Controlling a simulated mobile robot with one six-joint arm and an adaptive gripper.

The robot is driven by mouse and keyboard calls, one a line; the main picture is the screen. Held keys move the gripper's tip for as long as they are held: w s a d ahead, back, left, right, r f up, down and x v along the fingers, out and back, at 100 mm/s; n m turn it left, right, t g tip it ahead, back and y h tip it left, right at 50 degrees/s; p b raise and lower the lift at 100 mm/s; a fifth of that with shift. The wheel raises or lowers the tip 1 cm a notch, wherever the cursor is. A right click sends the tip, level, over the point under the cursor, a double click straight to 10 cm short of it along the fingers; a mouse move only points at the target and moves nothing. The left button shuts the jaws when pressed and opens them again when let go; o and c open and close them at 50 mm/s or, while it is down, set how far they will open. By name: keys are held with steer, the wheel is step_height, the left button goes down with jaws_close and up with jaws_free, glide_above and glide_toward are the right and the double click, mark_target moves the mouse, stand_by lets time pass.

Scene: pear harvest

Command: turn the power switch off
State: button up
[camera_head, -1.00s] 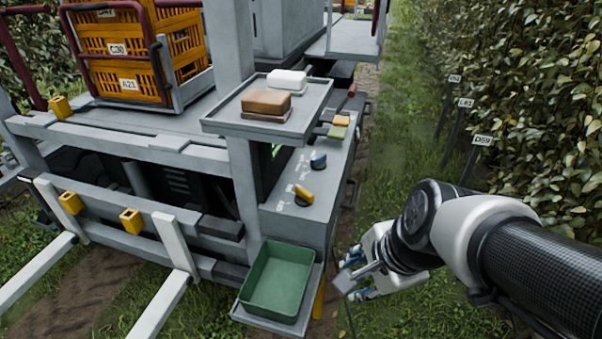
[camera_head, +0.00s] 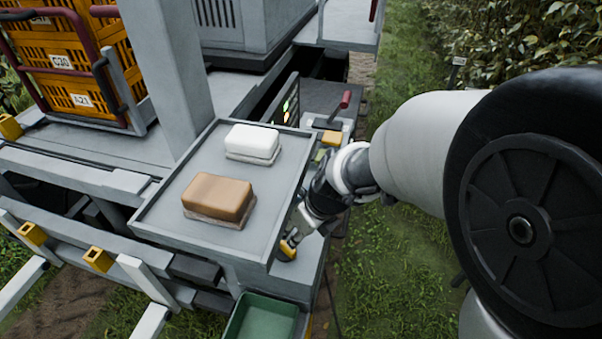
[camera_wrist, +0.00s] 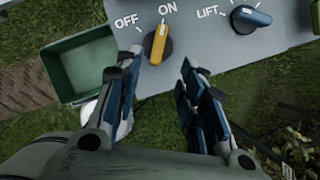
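The power switch is a yellow knob (camera_wrist: 158,43) on a round dark base, set in the grey panel (camera_wrist: 220,50). Its handle points toward the ON label (camera_wrist: 168,10); the OFF label (camera_wrist: 126,21) is to its left. My gripper (camera_wrist: 160,58) is open, with its blue-padded fingers on either side of the knob's near end. I cannot tell whether they touch it. In the head view the yellow knob (camera_head: 288,249) shows just below my gripper (camera_head: 296,234), which the shelf partly hides.
A blue LIFT knob (camera_wrist: 250,18) is to the right on the same panel. A green bin (camera_wrist: 85,65) is at the left. A shelf (camera_head: 170,222) with brown and white blocks overhangs the panel. Grass lies right of the machine.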

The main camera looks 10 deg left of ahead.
mark_target(286, 248)
steer(key=b+x, duration=0.4)
steer(key=x, duration=0.5)
steer(key=shift+s+d+f, duration=0.1)
steer(key=shift+s+f, duration=0.05)
steer(key=shift+f, duration=0.05)
steer(key=shift+b+x, duration=0.35)
steer(key=shift+x, duration=0.55)
steer(key=shift+c, duration=0.4)
jaws_close()
